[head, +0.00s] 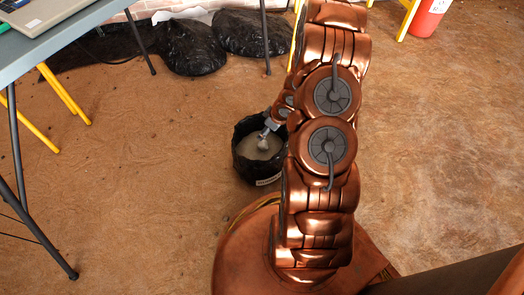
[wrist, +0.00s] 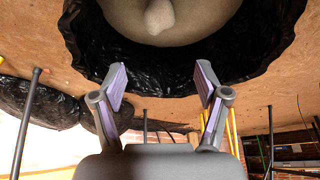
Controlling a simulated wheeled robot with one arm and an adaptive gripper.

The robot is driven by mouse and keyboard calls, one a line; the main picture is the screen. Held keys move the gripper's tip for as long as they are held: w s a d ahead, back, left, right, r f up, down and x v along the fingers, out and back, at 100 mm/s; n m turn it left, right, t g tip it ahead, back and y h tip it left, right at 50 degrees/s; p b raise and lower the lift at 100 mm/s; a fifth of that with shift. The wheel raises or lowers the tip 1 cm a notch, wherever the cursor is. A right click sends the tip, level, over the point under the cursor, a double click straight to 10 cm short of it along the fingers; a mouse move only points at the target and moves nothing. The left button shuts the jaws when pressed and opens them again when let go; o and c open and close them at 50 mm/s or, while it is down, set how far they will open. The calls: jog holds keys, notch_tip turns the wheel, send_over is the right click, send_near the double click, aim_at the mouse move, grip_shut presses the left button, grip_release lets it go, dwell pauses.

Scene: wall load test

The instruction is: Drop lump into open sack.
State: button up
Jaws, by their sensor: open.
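The open sack (head: 239,162) is black, stands on the floor left of my arm, and has a pale grey inside. In the wrist view its crinkled black rim (wrist: 170,78) fills the upper middle. A small pale lump (head: 262,144) shows inside the sack, and in the wrist view the lump (wrist: 160,16) appears against the grey inside. My gripper (head: 268,132) is over the sack's mouth, partly hidden by my arm. In the wrist view my gripper (wrist: 160,70) has its two fingers spread wide with nothing between them. The lump is apart from the fingers.
Black filled bags (head: 190,48) lie along the back wall. A grey table (head: 62,38) with thin dark legs stands at the left. A red cylinder (head: 428,18) stands at the back right. The brown floor (head: 150,190) left of the sack is clear.

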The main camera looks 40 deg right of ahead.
jog(key=v, duration=0.9)
dwell(0.4)
jog(key=shift+s, duration=0.1)
dwell(0.3)
